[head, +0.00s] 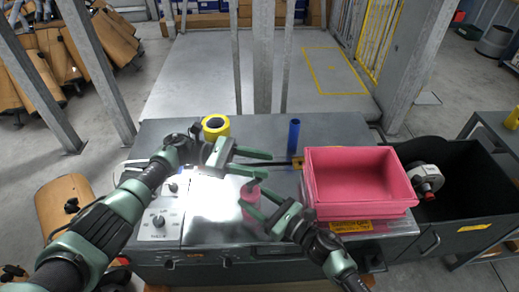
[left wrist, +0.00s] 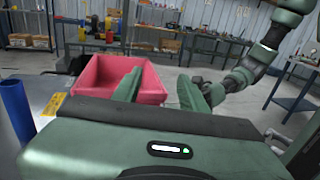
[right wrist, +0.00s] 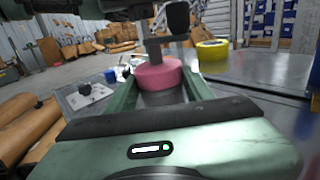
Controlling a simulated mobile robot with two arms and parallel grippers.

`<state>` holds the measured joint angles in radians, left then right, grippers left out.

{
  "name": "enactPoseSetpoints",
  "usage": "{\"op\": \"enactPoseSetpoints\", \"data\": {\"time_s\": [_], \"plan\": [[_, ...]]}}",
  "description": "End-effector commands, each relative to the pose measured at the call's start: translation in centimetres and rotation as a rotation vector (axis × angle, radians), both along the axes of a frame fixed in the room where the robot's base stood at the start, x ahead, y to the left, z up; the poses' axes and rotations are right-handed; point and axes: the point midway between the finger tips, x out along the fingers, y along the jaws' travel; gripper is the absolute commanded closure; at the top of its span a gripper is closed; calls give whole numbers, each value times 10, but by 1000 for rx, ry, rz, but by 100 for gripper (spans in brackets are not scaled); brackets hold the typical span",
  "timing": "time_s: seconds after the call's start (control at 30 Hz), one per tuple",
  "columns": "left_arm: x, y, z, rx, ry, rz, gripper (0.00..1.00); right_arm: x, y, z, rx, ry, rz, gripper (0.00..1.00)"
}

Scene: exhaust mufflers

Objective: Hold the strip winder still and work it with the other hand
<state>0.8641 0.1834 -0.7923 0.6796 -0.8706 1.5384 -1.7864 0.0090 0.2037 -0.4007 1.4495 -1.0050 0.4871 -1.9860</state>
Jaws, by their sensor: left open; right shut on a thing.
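The strip winder shows as a round pink body (head: 250,197) near the front middle of the grey bench. In the right wrist view its pink disc (right wrist: 158,75) sits between my right fingers, with a grey upright and a dark arm above it. My right gripper (head: 247,194) is shut on the pink body from the right. A dark knob (right wrist: 178,15) stands above the disc in the right wrist view. My left gripper (head: 268,163) is open above and behind the pink body, its fingers pointing right.
A pink bin (head: 360,180) stands right of my grippers. A blue cylinder (head: 294,136) and a yellow roll (head: 216,127) stand at the bench's back. A panel with knobs (head: 160,215) lies left. A black bin (head: 450,190) is at the right.

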Motion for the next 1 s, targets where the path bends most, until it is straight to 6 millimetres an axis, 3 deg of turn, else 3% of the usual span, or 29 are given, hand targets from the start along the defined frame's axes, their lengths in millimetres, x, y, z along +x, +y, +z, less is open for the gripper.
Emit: {"op": "enactPoseSetpoints", "data": {"time_s": [0.2, 0.33, 0.8, 1.0], "plan": [[0, 1, 33, 1, -1, -1, 57, 0, 0, 0, -1, 1, -1, 94], [0, 0, 46, 1, 1, 0, 57, 0, 0, 0, -1, 1, -1, 94], [-1, -1, 51, 8, 10, -3, 57, 0, 0, -1, -1, 1, -1, 94], [-8, -10, 55, 115, 142, -49, 57, 0, 0, 0, -1, 1, -1, 94]]}}
